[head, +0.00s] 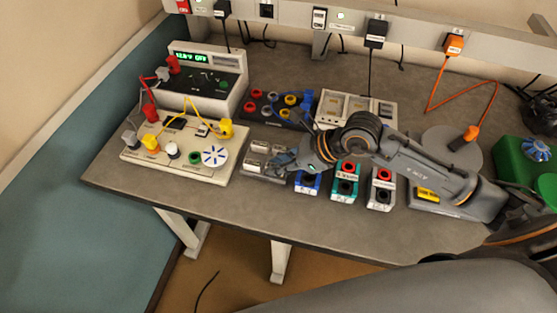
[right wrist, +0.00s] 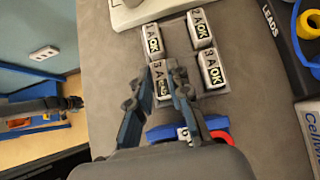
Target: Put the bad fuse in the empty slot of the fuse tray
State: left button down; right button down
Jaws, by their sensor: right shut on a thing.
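The fuse tray (right wrist: 183,62) lies under my right gripper, and in the head view the tray (head: 262,179) sits at the table's front, right of the cream board. In the right wrist view three fuses marked OK sit in it: one at upper left (right wrist: 152,40), one at upper right (right wrist: 201,30), one at lower right (right wrist: 212,70). My right gripper (right wrist: 168,92), also in the head view (head: 284,160), is shut on a fuse (right wrist: 161,80) with a dark label, at the lower-left slot. Whether it is fully seated is unclear. My left gripper is not seen.
A blue block (head: 308,184), a teal block (head: 345,186) and a white block (head: 381,190) stand right of the tray. The cream board (head: 170,160) is on its left. The table's front edge is close.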

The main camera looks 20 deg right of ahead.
jog(key=shift+f, duration=0.2)
jog(key=shift+f, duration=0.1)
jog(key=shift+f+b, duration=0.15)
jog(key=shift+b, duration=0.15)
jog(key=c, duration=1.3)
grip_release()
jog(key=shift+o, duration=0.2)
